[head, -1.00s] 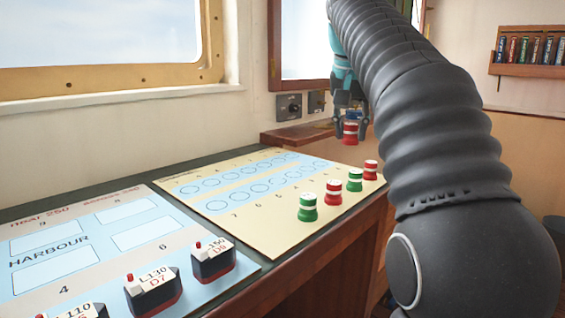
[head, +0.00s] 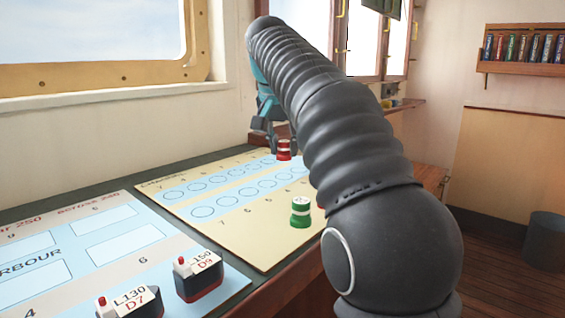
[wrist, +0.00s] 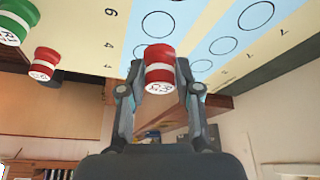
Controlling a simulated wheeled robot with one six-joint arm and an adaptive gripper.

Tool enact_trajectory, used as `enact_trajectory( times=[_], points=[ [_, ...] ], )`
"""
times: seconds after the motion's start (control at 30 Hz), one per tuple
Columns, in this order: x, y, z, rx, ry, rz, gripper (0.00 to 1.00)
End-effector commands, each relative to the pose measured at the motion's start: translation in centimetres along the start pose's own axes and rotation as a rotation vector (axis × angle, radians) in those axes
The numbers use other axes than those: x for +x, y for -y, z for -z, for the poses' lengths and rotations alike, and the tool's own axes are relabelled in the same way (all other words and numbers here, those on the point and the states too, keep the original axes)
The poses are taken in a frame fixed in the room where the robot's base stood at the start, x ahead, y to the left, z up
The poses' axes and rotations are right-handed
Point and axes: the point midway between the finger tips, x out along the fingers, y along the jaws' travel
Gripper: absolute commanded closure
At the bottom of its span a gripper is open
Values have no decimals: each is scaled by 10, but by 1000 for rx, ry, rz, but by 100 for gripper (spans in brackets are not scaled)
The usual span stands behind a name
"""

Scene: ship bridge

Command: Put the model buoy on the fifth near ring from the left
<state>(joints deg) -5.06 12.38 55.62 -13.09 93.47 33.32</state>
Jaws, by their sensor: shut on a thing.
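My gripper (wrist: 160,88) is shut on a red-and-white model buoy (wrist: 160,68), with one finger on each side. In the head view the held buoy (head: 283,150) shows beyond my arm, over the far end of the rings. I cannot tell its exact height above the board. A green buoy (head: 300,212) stands on the board's near strip. Another red buoy (wrist: 45,63) stands beside a green one in the wrist view.
The harbour board (head: 140,215) lies to the left, with block-shaped ship models (head: 198,275) at its near edge. The window wall (head: 120,120) runs behind the desk. A book rack (head: 525,50) hangs at the right. A bin (head: 545,240) stands on the floor.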

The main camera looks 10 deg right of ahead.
Motion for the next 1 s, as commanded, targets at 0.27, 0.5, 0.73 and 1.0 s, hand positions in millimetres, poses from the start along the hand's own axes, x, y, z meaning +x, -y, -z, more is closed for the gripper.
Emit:
enact_trajectory(
  times=[0.27,0.5,0.73,1.0],
  points=[
    [33,0,-14,1,1,-1,90],
    [36,0,-15,1,0,0,90],
    [38,0,-16,0,0,0,62],
    [38,-1,-16,1,0,0,42]
  ],
)
